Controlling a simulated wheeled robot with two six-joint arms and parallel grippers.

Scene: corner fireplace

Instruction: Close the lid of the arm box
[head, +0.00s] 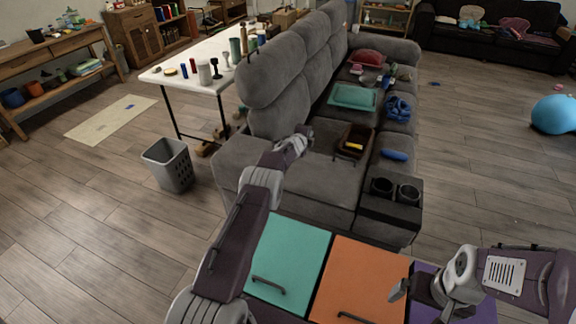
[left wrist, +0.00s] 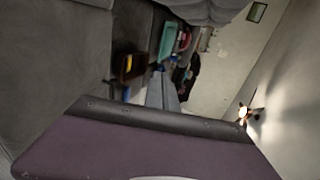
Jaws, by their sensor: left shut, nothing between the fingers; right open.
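The grey sofa (head: 325,185) has a near arm with a dark cup-holder block (head: 390,212) at its right end. I cannot pick out a separate lid on the arm box with certainty. A dark brown open box or tray (head: 342,150) with a yellow item in it shows beyond the near arm, and also in the left wrist view (left wrist: 128,66). My left gripper (head: 304,133) is shut and empty, above the near part of the sofa by the backrest. Its fingers show in the left wrist view (left wrist: 162,94). My right gripper (head: 410,290) is open over the cabinet fronts.
Turquoise (head: 290,255) and orange (head: 355,280) cabinet fronts with dark handles lie close in front. A grey bin (head: 168,165) stands left of the sofa. A white table (head: 200,78) holds several small items. A teal tray (head: 353,96) and loose items lie on the seat.

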